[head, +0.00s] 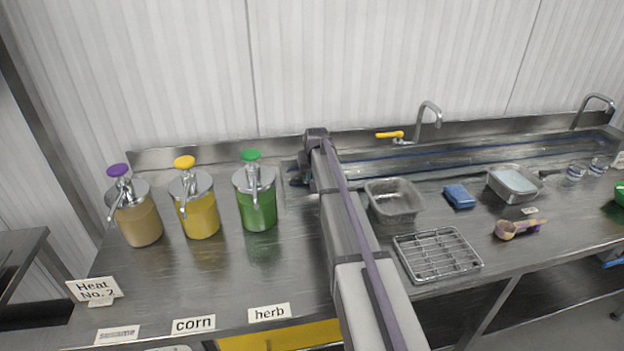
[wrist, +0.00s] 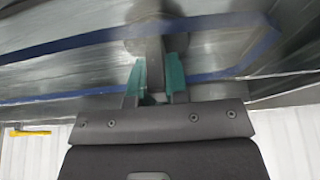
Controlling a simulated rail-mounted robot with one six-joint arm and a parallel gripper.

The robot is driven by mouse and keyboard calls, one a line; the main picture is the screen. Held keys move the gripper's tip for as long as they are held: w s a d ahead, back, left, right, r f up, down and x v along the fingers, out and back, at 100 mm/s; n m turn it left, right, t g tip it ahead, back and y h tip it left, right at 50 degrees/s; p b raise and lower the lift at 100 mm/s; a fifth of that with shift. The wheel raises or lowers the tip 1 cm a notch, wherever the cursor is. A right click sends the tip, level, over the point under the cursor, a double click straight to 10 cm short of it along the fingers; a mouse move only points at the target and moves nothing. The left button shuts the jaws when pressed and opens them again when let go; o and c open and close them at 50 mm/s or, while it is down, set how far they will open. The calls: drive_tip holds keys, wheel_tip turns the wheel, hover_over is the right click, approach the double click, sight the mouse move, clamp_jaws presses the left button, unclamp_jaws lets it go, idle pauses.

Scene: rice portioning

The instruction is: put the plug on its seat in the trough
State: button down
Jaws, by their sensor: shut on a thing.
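The plug (wrist: 148,45) is grey, with an upright stem and a wider round end at the top of the wrist view. My gripper (wrist: 157,76) has teal finger pads, which are shut on the stem from both sides. The trough (wrist: 60,70) is a long metal channel marked by blue lines; the plug's round end shows against it. I cannot tell whether the plug touches the trough floor. The seat does not show. In the head view the trough (head: 460,158) runs along the back wall, and my arm hides the plug and most of the gripper.
Three pump jars, tan (head: 138,215), yellow (head: 197,208) and green (head: 255,200), stand left of my arm. A metal pan (head: 394,214), wire rack (head: 438,272), blue sponge (head: 459,195) and a faucet (head: 432,115) with a yellow lever (head: 389,134) are on the right.

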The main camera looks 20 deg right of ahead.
drive_tip(key=shift+f, duration=0.1)
drive_tip(key=c, duration=1.1)
unclamp_jaws()
drive_tip(key=p+v, duration=1.2)
drive_tip(key=v, duration=0.1)
drive_tip(key=shift+s+a+f+n+g+y+b, duration=0.15)
drive_tip(key=shift+s+a+f+n+g+b, duration=0.45)
drive_tip(key=shift+s+a, duration=3.65)
drive_tip(key=shift+s+a+f+n+g+y+b, duration=0.15)
drive_tip(key=shift+s+a+f+g, duration=0.5)
drive_tip(key=shift+s+a, duration=3.6)
drive_tip(key=shift+s+a+f+n+g+y+b, duration=0.35)
drive_tip(key=shift+s+a+g, duration=0.95)
drive_tip(key=shift+s, duration=5.5)
